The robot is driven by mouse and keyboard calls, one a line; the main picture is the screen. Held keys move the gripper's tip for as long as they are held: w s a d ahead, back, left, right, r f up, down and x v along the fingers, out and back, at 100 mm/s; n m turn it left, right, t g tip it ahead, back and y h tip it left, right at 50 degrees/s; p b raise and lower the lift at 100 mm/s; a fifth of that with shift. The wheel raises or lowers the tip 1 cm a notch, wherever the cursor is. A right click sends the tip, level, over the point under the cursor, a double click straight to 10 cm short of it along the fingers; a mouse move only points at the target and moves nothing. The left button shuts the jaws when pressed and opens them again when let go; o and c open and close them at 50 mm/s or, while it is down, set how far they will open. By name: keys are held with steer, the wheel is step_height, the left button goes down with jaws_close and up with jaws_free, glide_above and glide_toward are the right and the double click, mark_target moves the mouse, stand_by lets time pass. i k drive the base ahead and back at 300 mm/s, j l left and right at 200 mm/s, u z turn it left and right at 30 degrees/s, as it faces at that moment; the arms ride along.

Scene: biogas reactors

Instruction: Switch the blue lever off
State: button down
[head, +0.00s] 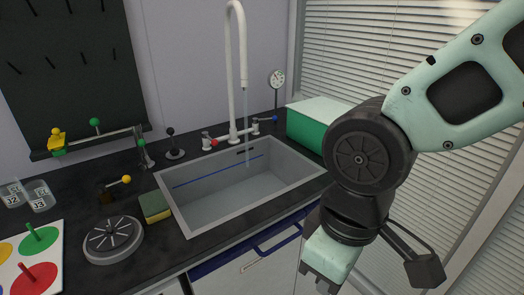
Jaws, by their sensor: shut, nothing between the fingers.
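The blue lever (273,119) is the blue-tipped handle on the right side of the white faucet (232,75) behind the sink. It points out to the right. A thin stream of water (247,125) runs from the spout into the sink. A red-tipped lever (212,143) is on the faucet's left side. My gripper (322,284) is shut and empty, pointing down at the bottom of the head view in front of the counter. It is well below and in front of the blue lever, touching nothing that I can see.
The grey sink (290,184) lies between my gripper and the faucet. A green box with a white top (303,128) stands just right of the blue lever, partly behind my arm. A sponge (155,207) and a round metal device (113,240) are left of the sink.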

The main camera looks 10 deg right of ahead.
mark_target(266, 119)
steer(key=i+l, duration=0.15)
steer(key=i, duration=0.3)
steer(key=i+l, duration=0.2)
steer(key=i, duration=0.3)
